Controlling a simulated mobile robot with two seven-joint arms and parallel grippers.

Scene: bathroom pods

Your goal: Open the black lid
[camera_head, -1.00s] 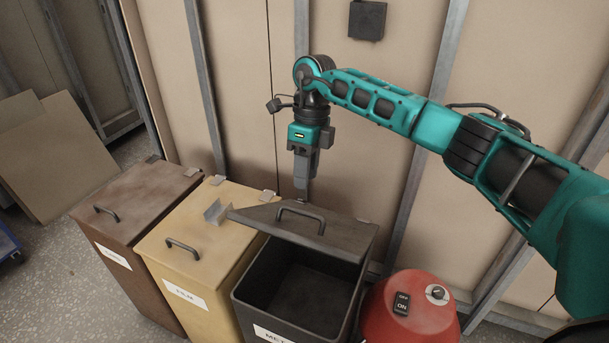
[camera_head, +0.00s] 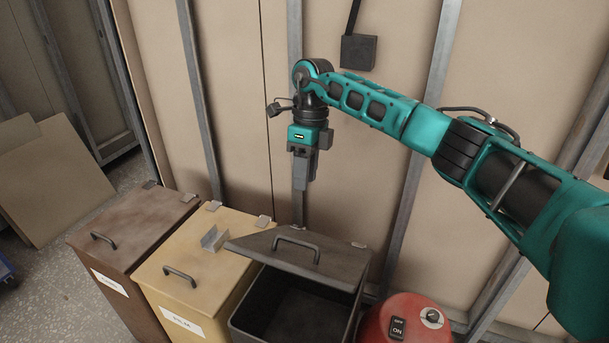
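The black lid (camera_head: 335,261) with its curved handle (camera_head: 297,244) sits raised and tilted over the rear of the black bin (camera_head: 290,318). The front of the bin is open and its dark inside shows. My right gripper (camera_head: 300,188) hangs pointing down behind and above the lid, apart from its handle. Its fingers look close together, but from this angle I cannot tell whether they are shut. My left gripper is not in view.
A yellow bin (camera_head: 205,280) with a small metal bracket (camera_head: 214,238) on top and a brown bin (camera_head: 135,228) stand to the left. A red round machine (camera_head: 408,318) stands close on the right. The panelled wall is close behind the bins.

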